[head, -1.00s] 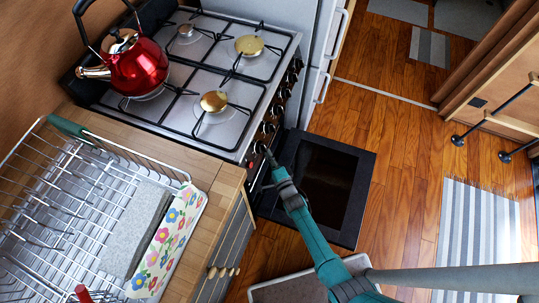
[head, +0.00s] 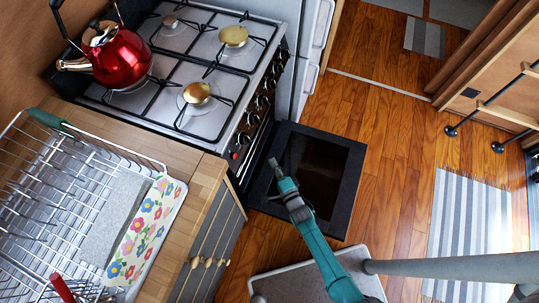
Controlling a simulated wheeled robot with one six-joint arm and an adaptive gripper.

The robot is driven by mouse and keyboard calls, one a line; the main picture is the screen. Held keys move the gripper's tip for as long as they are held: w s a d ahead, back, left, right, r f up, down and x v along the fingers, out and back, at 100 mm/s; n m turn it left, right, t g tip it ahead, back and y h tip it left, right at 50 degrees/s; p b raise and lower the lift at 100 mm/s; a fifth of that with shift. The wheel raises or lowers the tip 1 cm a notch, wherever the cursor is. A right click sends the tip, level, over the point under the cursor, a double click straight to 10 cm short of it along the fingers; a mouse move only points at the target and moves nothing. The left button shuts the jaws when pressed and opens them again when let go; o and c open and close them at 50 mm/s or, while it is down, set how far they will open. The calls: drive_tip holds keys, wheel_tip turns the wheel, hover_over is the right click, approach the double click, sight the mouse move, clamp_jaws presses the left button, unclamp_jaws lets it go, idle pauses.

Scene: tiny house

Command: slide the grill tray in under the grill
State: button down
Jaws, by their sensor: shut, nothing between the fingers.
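The cooker (head: 215,75) stands at the upper left, with a row of knobs (head: 262,100) along its front edge. A black-framed door with a dark glass panel (head: 315,170) lies folded down in front of it. My gripper (head: 275,164) is above the left part of this door, a little to the right of the cooker's front and apart from the knobs. It looks shut and empty. The grill tray and the grill cannot be made out; the space beneath the hob is hidden by the cooker's top and front edge.
A red kettle (head: 120,60) stands on the back left burner. A striped rug (head: 465,230) lies at the right. The wooden floor (head: 385,190) between is clear.

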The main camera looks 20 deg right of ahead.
drive_tip(key=shift+d, duration=2)
drive_tip(key=w+a, duration=0.5)
drive_tip(key=w, duration=0.6)
drive_tip(key=shift+w+a+y, duration=0.25)
drive_tip(key=shift+y, duration=0.05)
